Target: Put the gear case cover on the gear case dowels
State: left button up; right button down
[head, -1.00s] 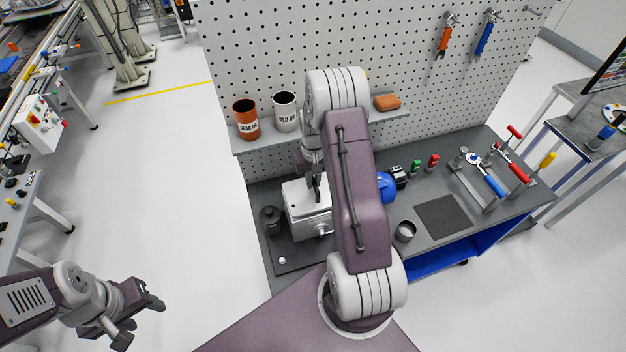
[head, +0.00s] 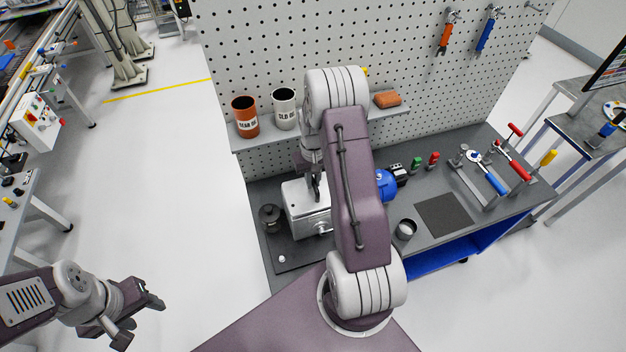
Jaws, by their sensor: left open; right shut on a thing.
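My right gripper (head: 317,186) points down over a light grey box-shaped housing (head: 309,222) on the bench. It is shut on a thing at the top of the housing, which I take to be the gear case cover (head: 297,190). The cover and the gear case cannot be clearly told apart from here. The dowels are hidden, and my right arm blocks the right side of the housing. My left gripper (head: 140,318) is open and empty, low at the left, over the floor and away from the bench.
A dark round pot (head: 270,218) stands just left of the housing. A blue part (head: 386,186), a metal cup (head: 405,229) and a dark mat (head: 443,215) lie to the right. A shelf (head: 250,146) with an orange can (head: 245,117) and a white can (head: 285,109) is behind.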

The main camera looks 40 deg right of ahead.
jog(key=shift+f+b, duration=0.45)
jog(key=shift+f, duration=0.25)
dwell(0.3)
jog(key=c, duration=1.1)
grip_release()
jog(key=shift+r, duration=0.2)
jog(key=shift+r+p, duration=1.75)
jog(key=shift+r, duration=0.25)
jog(key=shift+r, duration=0.1)
